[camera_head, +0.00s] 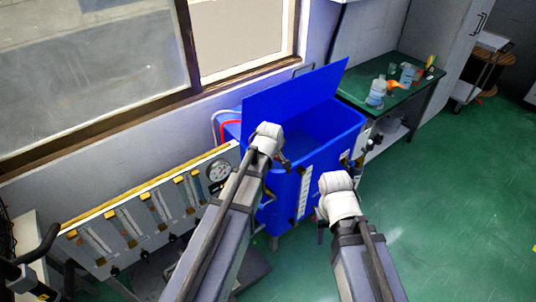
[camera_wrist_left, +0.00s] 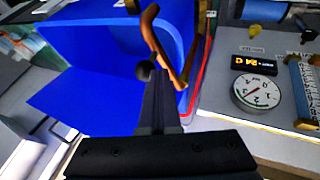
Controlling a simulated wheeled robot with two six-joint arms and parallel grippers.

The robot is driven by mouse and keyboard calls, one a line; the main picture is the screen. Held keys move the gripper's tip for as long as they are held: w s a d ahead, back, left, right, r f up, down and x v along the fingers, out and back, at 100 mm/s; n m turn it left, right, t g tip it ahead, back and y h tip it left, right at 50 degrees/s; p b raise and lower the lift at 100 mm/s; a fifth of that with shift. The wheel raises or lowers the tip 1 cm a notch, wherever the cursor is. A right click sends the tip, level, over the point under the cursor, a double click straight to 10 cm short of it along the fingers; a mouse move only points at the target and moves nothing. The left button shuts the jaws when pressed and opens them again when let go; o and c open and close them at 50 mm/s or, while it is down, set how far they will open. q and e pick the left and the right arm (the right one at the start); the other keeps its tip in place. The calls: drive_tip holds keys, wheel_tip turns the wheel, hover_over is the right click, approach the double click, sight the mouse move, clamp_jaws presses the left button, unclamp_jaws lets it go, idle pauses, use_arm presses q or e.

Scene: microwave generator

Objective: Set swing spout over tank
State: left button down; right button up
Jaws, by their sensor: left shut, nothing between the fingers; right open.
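The blue tank (camera_head: 335,125) stands in the middle of the head view with its lid (camera_head: 295,93) raised. In the left wrist view the tank's blue wall (camera_wrist_left: 95,95) fills the left and middle. The swing spout, a bent copper-brown tube (camera_wrist_left: 158,50), shows just beyond my left fingertips, against the blue. A dark round knob (camera_wrist_left: 144,70) is beside the fingertips; contact cannot be told. My left gripper (camera_wrist_left: 157,82) is shut and empty, at the tank's left side. My right gripper (camera_head: 320,224) is open and empty, in front of the tank, apart from it.
A panel with flow tubes (camera_head: 145,220) and a round gauge (camera_head: 219,170) stands left of the tank, under the window. The gauge also shows in the left wrist view (camera_wrist_left: 256,93). A green bench (camera_head: 400,92) with bottles is behind right. The green floor (camera_head: 440,200) at right is clear.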

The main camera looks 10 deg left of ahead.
use_arm(q)
drive_tip(key=w+n+g+y, duration=0.3)
drive_tip(key=w+n+y, duration=0.2)
drive_tip(key=w+n, duration=0.5)
drive_tip(key=shift+w+d+n, duration=0.4)
drive_tip(key=shift+w, duration=1.5)
drive_tip(key=shift+w+a+r, duration=0.1)
drive_tip(key=shift+w, duration=0.05)
